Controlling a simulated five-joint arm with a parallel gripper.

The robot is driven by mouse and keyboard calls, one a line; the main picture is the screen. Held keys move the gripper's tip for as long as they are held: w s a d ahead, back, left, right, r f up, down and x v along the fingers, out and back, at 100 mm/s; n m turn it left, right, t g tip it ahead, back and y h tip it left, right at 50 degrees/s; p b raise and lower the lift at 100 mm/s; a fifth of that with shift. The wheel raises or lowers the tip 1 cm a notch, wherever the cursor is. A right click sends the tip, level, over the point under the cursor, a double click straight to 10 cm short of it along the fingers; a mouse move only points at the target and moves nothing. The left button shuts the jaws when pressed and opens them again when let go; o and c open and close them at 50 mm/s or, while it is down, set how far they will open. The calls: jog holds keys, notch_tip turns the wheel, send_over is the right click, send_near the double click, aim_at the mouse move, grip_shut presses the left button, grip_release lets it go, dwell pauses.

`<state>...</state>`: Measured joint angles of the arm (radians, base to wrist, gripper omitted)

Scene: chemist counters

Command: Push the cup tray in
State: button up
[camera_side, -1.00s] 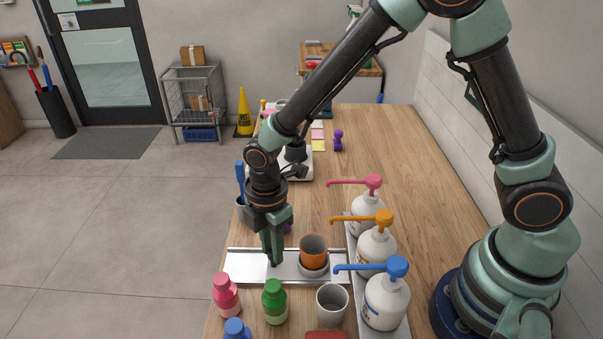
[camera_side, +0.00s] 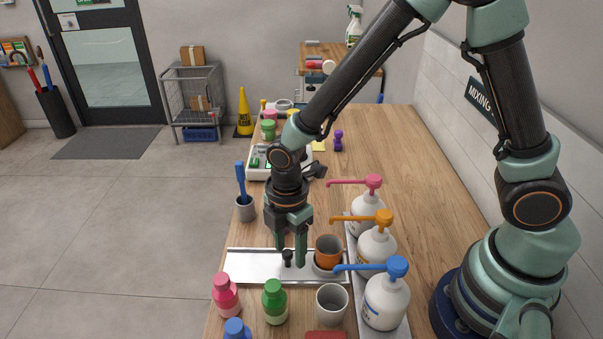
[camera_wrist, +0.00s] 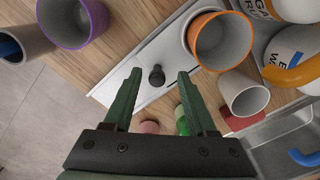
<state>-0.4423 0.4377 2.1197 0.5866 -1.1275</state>
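The cup tray is a pale round carrier (camera_side: 321,270) on a metal rail plate (camera_side: 250,266). An orange-banded cup (camera_side: 328,252) stands in it, near the rail's right end. The cup also shows at the upper right of the wrist view (camera_wrist: 221,41). A black knob (camera_side: 287,258) stands on the metal strip left of the cup; it shows in the wrist view too (camera_wrist: 157,75). My gripper (camera_side: 293,262) is open, low over the rail. In the wrist view its fingers (camera_wrist: 157,72) are apart with the knob between their tips. Contact with the knob cannot be told.
Pump bottles with pink, orange (camera_side: 376,245) and blue heads stand right of the rail. A grey cup (camera_side: 332,303) and pink and green (camera_side: 274,301) bottles stand in front. A purple-rimmed cup (camera_wrist: 72,22) is behind my gripper. The counter's far right is clear.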

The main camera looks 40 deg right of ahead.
notch_tip(320, 180, up, 12)
dwell(0.6)
jog(key=shift+r, duration=0.1)
jog(key=s+d+r+m+t, duration=0.2)
jog(key=d+r+m, duration=0.2)
jog(key=d+m, duration=0.3)
jog(key=s+d+r+m+t, duration=0.1)
jog(key=d+r+m+t, duration=0.2)
jog(key=d+r+m, duration=0.2)
jog(key=d+m, duration=0.3)
jog(key=m, duration=0.3)
jog(key=shift+s+d+r+t, duration=0.2)
jog(key=shift+s+t, duration=0.1)
jog(key=shift+s, duration=0.1)
